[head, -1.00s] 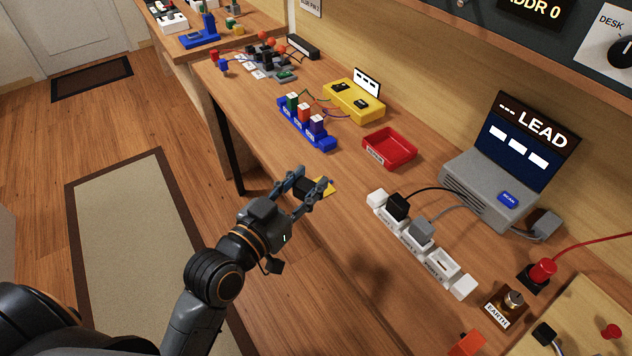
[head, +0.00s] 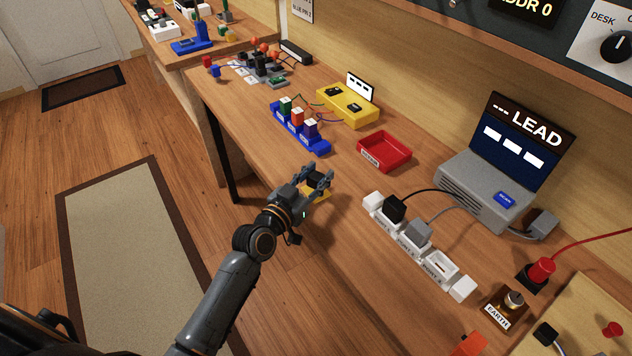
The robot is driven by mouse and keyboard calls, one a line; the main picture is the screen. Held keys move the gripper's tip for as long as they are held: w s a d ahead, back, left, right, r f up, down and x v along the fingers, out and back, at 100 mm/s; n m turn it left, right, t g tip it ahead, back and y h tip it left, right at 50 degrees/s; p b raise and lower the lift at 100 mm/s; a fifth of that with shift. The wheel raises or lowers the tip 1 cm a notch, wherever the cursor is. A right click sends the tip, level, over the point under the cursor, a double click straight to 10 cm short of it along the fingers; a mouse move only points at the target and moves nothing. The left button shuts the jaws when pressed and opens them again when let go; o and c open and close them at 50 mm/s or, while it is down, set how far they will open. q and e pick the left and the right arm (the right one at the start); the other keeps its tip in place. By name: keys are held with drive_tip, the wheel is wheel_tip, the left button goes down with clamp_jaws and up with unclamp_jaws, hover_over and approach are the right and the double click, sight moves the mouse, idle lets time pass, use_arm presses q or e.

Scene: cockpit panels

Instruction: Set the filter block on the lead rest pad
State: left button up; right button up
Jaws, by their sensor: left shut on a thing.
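My left gripper (head: 316,176) is shut on a small black block, the filter block (head: 314,181), at the front edge of the bench. The fingers hide part of the block. My right gripper is not in view.
A white power strip (head: 407,242) with a black plug and a grey plug stands to the right. A red tray (head: 385,152), a blue holder (head: 298,132) and a yellow box (head: 347,107) stand behind. A grey console (head: 478,188) stands at the back right.

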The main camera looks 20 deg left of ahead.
use_arm(q)
drive_tip(key=shift+f, duration=0.8)
drive_tip(key=shift+f, duration=0.2)
drive_tip(key=o, duration=1.2)
drive_tip(key=shift+c, duration=0.2)
drive_tip(key=shift+r, duration=0.1)
drive_tip(key=shift+r, duration=0.25)
drive_tip(key=v, duration=1.2)
drive_tip(key=shift+b, duration=0.4)
drive_tip(key=shift+f, duration=0.15)
